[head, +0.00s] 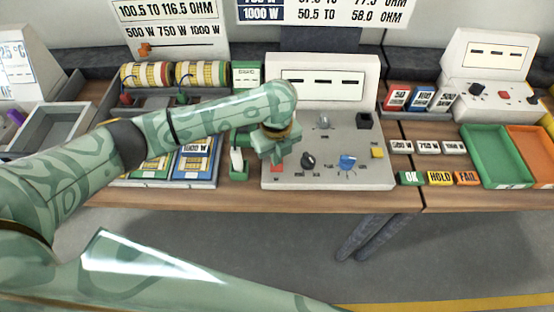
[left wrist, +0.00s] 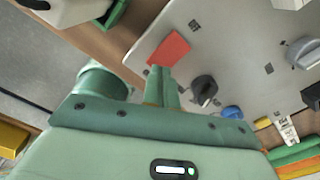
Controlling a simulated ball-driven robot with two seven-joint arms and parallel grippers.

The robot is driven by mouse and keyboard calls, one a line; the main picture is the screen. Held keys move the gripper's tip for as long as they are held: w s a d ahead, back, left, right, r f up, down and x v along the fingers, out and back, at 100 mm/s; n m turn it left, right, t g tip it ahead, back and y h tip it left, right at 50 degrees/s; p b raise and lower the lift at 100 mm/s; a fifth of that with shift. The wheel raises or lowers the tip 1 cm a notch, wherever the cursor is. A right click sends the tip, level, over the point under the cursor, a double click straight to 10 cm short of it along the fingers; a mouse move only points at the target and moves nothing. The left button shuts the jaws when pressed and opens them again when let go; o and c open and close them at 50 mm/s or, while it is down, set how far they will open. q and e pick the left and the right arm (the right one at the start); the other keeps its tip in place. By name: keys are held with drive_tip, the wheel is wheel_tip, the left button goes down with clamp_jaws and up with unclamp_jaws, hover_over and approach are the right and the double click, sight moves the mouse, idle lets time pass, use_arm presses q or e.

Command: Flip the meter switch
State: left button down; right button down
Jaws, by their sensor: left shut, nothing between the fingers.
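The meter (head: 300,182) is a pale sloped box in the middle of the bench, its display showing dashes. Its red switch (head: 276,168) is at the front left of the panel and also shows as a red square in the left wrist view (left wrist: 170,49). My left gripper (head: 275,157) is shut and empty, pointing down just over the red switch. In the left wrist view its fingertips (left wrist: 160,72) are close by the switch's lower edge; I cannot tell whether they touch. My right gripper is not in view.
On the panel, a black knob (head: 308,160), a grey knob (head: 323,120) and a blue knob (head: 347,162) stand right of the switch. A green holder (head: 237,170) stands close left of the meter. OK, HOLD and FAIL blocks (head: 440,178) and green (head: 484,140) and orange trays lie right.

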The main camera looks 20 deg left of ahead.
use_arm(q)
drive_tip(key=shift+f+b, duration=0.4)
drive_tip(key=shift+f, duration=0.55)
idle(0.4)
wheel_tip(320, 180, up, 7)
drive_tip(key=p, duration=0.8)
drive_tip(key=shift+r+p, duration=0.1)
drive_tip(key=shift+p, duration=0.25)
